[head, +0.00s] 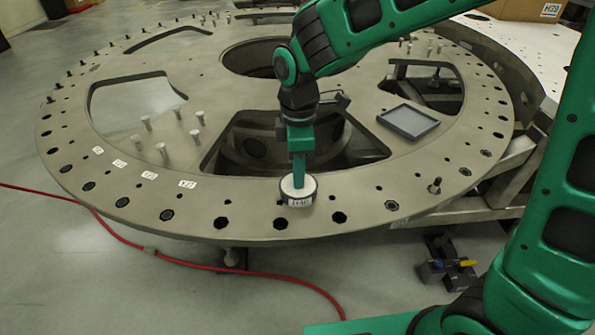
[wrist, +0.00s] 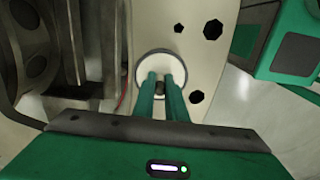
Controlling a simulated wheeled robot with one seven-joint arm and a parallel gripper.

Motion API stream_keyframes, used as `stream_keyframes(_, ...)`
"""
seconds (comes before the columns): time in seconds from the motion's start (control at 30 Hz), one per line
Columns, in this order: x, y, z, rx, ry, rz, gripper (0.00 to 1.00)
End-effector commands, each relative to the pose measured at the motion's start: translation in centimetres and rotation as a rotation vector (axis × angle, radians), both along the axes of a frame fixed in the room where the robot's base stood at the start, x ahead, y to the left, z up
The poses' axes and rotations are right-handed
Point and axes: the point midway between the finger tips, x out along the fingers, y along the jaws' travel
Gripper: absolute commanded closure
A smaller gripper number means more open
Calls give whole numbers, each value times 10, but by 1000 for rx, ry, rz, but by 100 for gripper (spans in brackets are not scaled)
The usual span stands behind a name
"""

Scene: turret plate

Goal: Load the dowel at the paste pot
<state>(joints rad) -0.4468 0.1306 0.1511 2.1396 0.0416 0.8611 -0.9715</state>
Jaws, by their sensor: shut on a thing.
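The paste pot (head: 300,200) is a short round dark pot with a white label and a pale top. It sits on the near rim of the turret plate (head: 245,215). It also shows in the wrist view (wrist: 159,60) as a pale disc with a dark rim. My gripper (head: 298,183) points straight down with its green fingertips at the pot's top. In the wrist view my gripper (wrist: 161,85) is shut on a small dark piece, the dowel (wrist: 160,89). The dowel's lower end is hidden, so I cannot tell how deep it sits in the paste.
A shallow grey tray (head: 408,122) lies to the right on the plate. Several pale-headed pins (head: 178,113) stand to the left, near white number labels (head: 187,184). A large cutout (head: 255,135) opens behind the pot. A red cable (head: 180,259) runs along the floor.

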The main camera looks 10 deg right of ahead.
Motion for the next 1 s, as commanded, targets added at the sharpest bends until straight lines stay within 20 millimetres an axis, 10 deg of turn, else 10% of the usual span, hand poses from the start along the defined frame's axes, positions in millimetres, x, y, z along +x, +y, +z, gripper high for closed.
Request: stream_keyframes(1.0, 0, 0, 66, 1, -1, 0, 100)
